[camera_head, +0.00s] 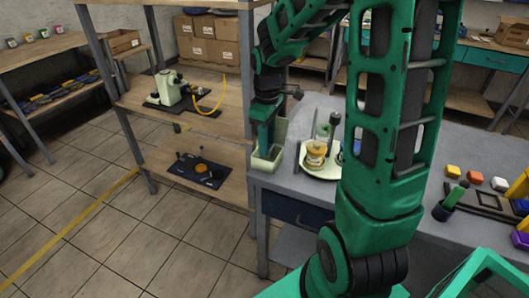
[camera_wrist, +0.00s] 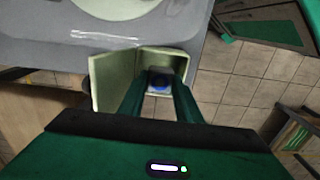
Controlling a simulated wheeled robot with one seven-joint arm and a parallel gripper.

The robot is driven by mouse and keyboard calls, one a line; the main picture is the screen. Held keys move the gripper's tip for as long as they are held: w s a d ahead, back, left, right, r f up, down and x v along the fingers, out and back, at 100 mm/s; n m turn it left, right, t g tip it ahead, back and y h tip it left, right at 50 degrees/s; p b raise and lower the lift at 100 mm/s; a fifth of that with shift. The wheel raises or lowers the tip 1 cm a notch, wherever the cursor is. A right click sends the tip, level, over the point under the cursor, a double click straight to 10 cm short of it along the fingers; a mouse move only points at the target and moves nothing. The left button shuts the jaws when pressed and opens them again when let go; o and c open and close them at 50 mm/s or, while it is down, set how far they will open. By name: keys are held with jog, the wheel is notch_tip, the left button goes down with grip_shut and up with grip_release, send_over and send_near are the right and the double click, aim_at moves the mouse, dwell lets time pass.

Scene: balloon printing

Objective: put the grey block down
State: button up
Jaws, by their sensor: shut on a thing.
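My gripper (camera_head: 266,148) points down into a pale green open box (camera_head: 277,137) at the left edge of the grey table. In the wrist view, its two green fingers (camera_wrist: 160,88) reach into the box, which shows its pale rim and walls (camera_wrist: 115,80). Between the fingertips is a small greyish thing with a round blue mark (camera_wrist: 160,79); I take it to be the grey block. The gripper is shut on it. In the head view the block is hidden by the fingers and the box. Whether it touches the box floor I cannot tell.
A round cream tray (camera_head: 318,173) with an orange-topped jar (camera_head: 315,154) and upright tools stands right of the box. A wooden shelf (camera_head: 222,182) with a dark mat is to the left. Coloured blocks (camera_head: 476,177) lie at the table's right, beyond my arm.

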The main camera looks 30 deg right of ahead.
jog(key=shift+d+f, duration=0.1)
jog(key=shift+f, duration=1.85)
jog(key=o, duration=0.6)
notch_tip(320, 180, up, 12)
jog(key=shift+r, duration=0.1)
jog(key=s+d+m, duration=0.1)
jog(key=s+m, duration=0.3)
jog(key=s, duration=0.4)
jog(key=s+d+f+m, duration=0.1)
jog(key=s+m, duration=0.3)
jog(key=s, duration=0.4)
jog(key=s+d+m, duration=0.1)
jog(key=s+m, duration=0.4)
jog(key=s, duration=0.4)
jog(key=shift+s+d+f, duration=0.1)
jog(key=shift+d+f, duration=0.2)
jog(key=shift+d, duration=0.1)
